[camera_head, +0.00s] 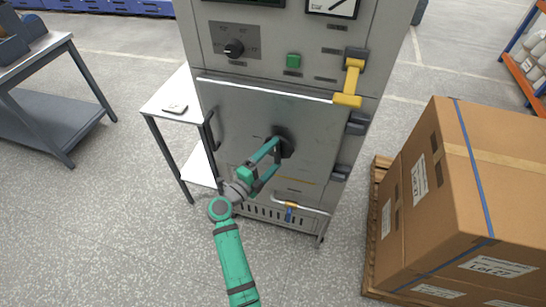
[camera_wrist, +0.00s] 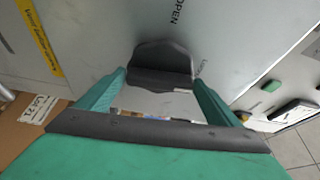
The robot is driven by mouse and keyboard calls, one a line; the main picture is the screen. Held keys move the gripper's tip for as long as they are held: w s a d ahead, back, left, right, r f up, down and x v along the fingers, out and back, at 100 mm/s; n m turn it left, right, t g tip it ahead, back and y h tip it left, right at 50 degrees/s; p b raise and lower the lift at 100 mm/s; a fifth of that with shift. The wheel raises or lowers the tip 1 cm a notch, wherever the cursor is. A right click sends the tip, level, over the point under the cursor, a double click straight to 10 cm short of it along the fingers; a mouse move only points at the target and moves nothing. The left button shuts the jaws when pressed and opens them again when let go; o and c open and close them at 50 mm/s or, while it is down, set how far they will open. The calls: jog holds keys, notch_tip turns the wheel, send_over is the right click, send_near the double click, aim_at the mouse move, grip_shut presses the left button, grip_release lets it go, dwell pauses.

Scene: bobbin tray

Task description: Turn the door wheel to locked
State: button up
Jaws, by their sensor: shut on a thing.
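The door wheel (camera_head: 287,142) is a dark grey knob on the grey cabinet door (camera_head: 240,115). It also shows in the wrist view (camera_wrist: 160,60), between the tips of my two green fingers. My gripper (camera_head: 274,146) reaches up to the door from the front and is shut on the wheel. The fingertips (camera_wrist: 160,75) sit at its left and right sides. The word OPEN is printed on the door above the wheel in the wrist view. Smaller lettering at its right is partly hidden and hard to read. Which mark the wheel points to cannot be told.
A yellow lever handle (camera_head: 350,82) sits at the upper right of the cabinet, with dark latches below. A dark knob (camera_head: 234,48) and green button (camera_head: 293,61) are above the door. A white side table (camera_head: 165,100) stands left; large cartons (camera_head: 440,190) on a pallet stand right.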

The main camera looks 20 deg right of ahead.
jog(key=shift+d+m, duration=0.15)
jog(key=shift+m, duration=0.55)
jog(key=o, duration=0.9)
jog(key=v, duration=1.1)
jog(key=shift+r, duration=0.2)
